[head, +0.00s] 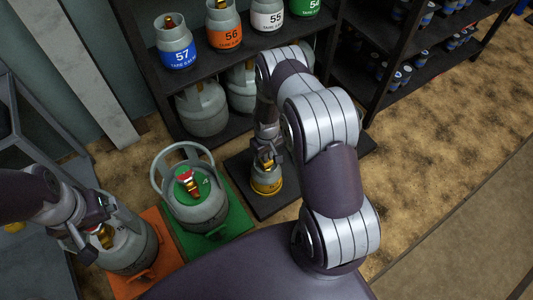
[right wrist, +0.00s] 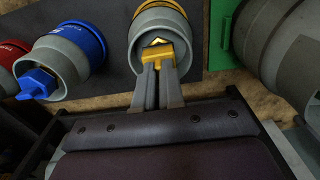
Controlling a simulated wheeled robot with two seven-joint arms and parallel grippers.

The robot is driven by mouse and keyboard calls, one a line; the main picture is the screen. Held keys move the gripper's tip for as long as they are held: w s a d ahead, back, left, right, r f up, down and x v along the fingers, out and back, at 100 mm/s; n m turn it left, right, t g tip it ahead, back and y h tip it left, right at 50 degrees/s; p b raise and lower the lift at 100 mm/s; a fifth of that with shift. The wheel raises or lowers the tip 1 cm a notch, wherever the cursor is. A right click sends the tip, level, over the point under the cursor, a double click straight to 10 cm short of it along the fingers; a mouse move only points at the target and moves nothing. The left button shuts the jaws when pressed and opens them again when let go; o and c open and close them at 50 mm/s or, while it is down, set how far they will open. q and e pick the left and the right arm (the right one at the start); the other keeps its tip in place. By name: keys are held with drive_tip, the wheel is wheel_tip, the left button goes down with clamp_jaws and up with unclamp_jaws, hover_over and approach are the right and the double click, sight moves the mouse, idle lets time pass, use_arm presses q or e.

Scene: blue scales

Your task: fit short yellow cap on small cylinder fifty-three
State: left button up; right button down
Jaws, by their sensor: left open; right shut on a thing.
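A small grey cylinder with a yellow collar stands upright on a dark mat; its yellow band shows in the head view (head: 266,188), and its number cannot be read. In the right wrist view the same cylinder (right wrist: 142,30) is at the top middle. My right gripper (head: 267,160) is above it, with its fingers shut on the short yellow cap (right wrist: 157,54). The cap is at the cylinder's open top, inside the collar's outline; whether it is seated cannot be told. My left gripper (head: 88,238) is open beside a large grey cylinder (head: 133,247) at lower left.
A large cylinder with a green top (head: 197,207) stands on a green base (head: 236,221), left of my right gripper. A dark shelf (head: 153,85) with numbered cylinders, such as 57 (head: 175,45), stands behind.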

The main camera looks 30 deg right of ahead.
drive_tip(key=shift+f+b, duration=0.3)
drive_tip(key=shift+f, duration=0.15)
drive_tip(key=c, duration=1.2)
unclamp_jaws()
drive_tip(key=shift+o, duration=0.2)
wheel_tip(320, 180, up, 13)
drive_tip(key=p, duration=0.6)
drive_tip(key=shift+p, duration=0.3)
drive_tip(key=shift+f, duration=0.1)
